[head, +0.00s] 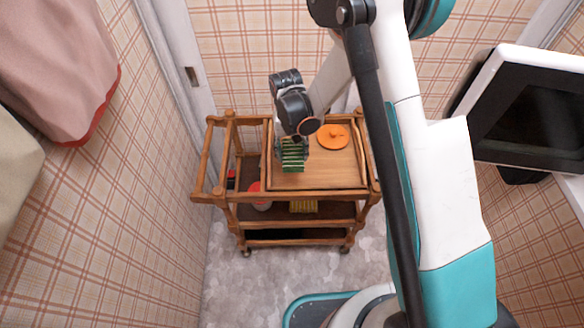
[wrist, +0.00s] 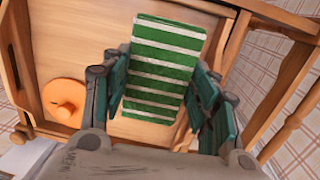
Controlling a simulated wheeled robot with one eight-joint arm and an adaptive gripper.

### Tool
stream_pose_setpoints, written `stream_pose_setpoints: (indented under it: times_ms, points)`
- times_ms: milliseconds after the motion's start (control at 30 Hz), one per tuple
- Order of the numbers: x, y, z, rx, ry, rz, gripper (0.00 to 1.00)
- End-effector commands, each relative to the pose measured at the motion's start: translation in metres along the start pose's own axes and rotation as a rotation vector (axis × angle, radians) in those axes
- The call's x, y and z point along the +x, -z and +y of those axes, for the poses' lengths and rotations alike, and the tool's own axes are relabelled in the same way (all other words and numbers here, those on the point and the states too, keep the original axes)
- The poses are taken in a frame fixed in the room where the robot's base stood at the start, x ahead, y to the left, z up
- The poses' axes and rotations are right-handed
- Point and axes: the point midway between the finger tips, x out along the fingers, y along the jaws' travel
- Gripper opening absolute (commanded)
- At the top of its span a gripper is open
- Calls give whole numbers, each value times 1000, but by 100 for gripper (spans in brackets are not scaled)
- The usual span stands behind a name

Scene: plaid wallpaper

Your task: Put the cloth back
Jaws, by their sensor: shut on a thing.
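A green and white striped cloth (head: 293,158) is at the wooden tray top (head: 325,176) of a cart. My gripper (head: 292,143) points down over it, and the arm partly covers its upper end. In the wrist view the folded, flat-looking cloth (wrist: 166,62) lies between the two fingers of my gripper (wrist: 160,88). The gripper is shut on the cloth.
An orange round lid-like object (head: 332,136) lies on the tray to the right of the cloth. The wooden cart (head: 228,190) has rails and lower shelves with a red and white item (head: 261,196) and a yellow striped item (head: 303,207). A dark screen (head: 535,112) stands at right.

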Motion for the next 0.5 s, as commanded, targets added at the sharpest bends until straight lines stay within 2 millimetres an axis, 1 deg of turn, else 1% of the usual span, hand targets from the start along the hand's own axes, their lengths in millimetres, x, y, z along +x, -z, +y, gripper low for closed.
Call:
stream_pose_setpoints:
  times_ms: [33,100,367,500]
  points:
    - [14,1,-1,0,0,0,16]
    - [23,2,-1,0,0,0,16]
    - [38,3,-2,1,1,0,16]
    - [59,5,-4,1,1,0,16]
